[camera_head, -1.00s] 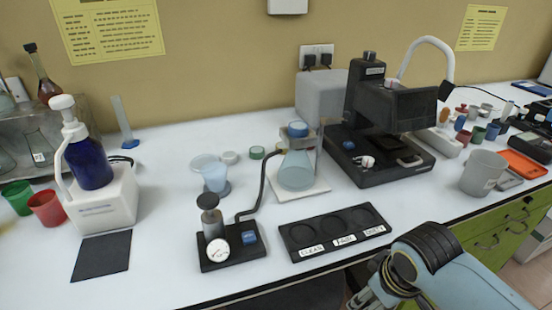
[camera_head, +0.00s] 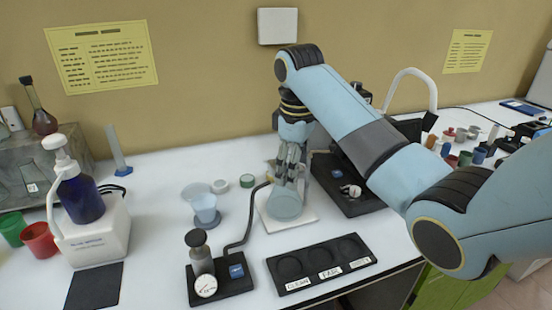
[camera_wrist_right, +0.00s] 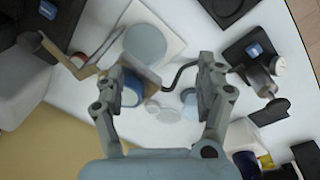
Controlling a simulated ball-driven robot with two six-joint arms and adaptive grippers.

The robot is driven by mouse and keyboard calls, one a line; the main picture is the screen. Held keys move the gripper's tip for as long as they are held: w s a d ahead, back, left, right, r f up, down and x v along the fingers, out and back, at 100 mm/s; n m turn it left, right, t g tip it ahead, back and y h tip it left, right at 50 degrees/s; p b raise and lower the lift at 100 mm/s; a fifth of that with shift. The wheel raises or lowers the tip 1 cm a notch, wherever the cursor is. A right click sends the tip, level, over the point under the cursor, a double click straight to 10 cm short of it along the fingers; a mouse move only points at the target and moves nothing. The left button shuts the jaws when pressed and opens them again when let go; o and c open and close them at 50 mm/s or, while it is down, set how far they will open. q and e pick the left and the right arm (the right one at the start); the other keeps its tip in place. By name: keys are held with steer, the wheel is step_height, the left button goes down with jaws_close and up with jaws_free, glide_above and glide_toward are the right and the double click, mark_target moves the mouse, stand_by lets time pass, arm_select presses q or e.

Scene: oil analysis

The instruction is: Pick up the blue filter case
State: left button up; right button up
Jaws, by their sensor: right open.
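A short blue cylinder with a pale rim, which looks like the blue filter case (camera_wrist_right: 131,90), lies between the fingers in the right wrist view, close to the left-hand finger. I cannot tell whether they touch. It sits by a brownish holder above the flask's white plate. My left gripper is not in view.
The flask stands on a white plate (camera_head: 268,224). A black machine (camera_head: 340,200) stands at right.

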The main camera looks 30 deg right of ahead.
steer(key=w+d+r+n, duration=0.1)
steer(key=w+d+r, duration=0.1)
steer(key=w+r, duration=0.6)
steer(key=shift+n+g+y, duration=0.3)
steer(key=shift+g+y, duration=0.1)
steer(key=f, duration=0.2)
steer(key=s+f, duration=0.1)
steer(key=f, duration=0.1)
steer(key=shift+d, duration=0.15)
steer(key=shift+f+p, duration=0.85)
steer(key=shift+f, duration=2)
steer(key=c, duration=1)
steer(key=shift+r, duration=0.1)
steer(key=shift+c, duration=0.2)
